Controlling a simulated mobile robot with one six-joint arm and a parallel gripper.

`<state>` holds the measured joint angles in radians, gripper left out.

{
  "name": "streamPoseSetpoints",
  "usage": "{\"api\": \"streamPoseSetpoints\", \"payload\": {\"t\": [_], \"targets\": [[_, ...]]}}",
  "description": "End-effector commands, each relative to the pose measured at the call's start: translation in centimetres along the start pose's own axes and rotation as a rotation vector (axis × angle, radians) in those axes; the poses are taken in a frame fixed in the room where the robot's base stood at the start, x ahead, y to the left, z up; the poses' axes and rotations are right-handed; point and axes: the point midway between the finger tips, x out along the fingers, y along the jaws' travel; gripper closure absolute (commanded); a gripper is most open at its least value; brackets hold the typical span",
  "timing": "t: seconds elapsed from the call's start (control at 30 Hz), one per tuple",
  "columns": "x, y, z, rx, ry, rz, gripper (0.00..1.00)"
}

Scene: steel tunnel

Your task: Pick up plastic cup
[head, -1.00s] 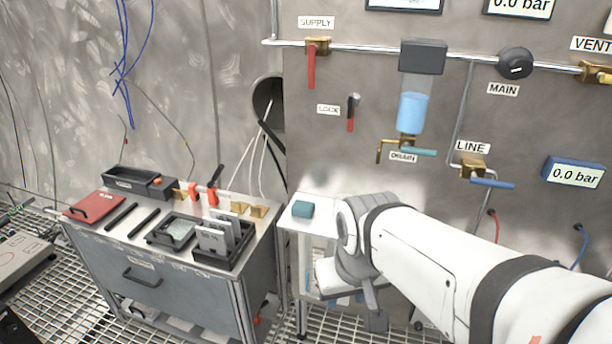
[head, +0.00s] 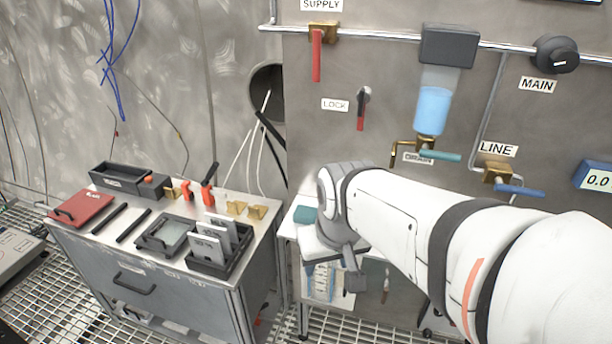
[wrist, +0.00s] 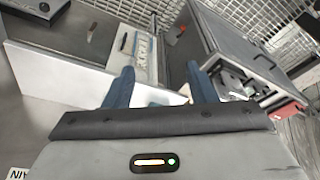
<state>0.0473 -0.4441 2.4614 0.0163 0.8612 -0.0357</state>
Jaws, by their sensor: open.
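I cannot make out a plastic cup in either view. In the wrist view my gripper (wrist: 160,88) is open, its two blue-grey fingers apart with no object seen between them. In the head view my white arm reaches over the small white side table (head: 292,228).
A grey cabinet (head: 150,290) at left carries a red folder (head: 80,208), a black tray (head: 115,178), a frame-like tray (head: 165,236) and a card rack (head: 215,262). Behind is a wall panel with valves, pipes and a blue liquid container (head: 433,108). The grating floor shows below.

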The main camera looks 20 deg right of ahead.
Motion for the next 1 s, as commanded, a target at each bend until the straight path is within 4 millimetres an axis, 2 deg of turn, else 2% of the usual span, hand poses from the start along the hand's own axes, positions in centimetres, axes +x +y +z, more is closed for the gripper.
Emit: {"api": "streamPoseSetpoints", "payload": {"t": [0.03,0.07,0.2,0.33,0.4,0.5,0.77,1.0], "targets": [[1.4,0.5,-1.6,0.021,0.025,0.001,0.45],[1.8,1.2,-2.8,0.036,0.045,0.003,0.42],[3.8,5.9,-8.3,0.106,0.152,0.027,0.31],[4.6,9.8,-11.5,0.147,0.224,0.056,0.2],[4.8,11.0,-12.4,0.158,0.245,0.067,0.19],[5.5,11.8,-13.1,0.164,0.256,0.073,0.19],[8.2,12.0,-13.9,0.163,0.255,0.072,0.19],[11.4,12.3,-14.8,0.162,0.255,0.073,0.19]]}}
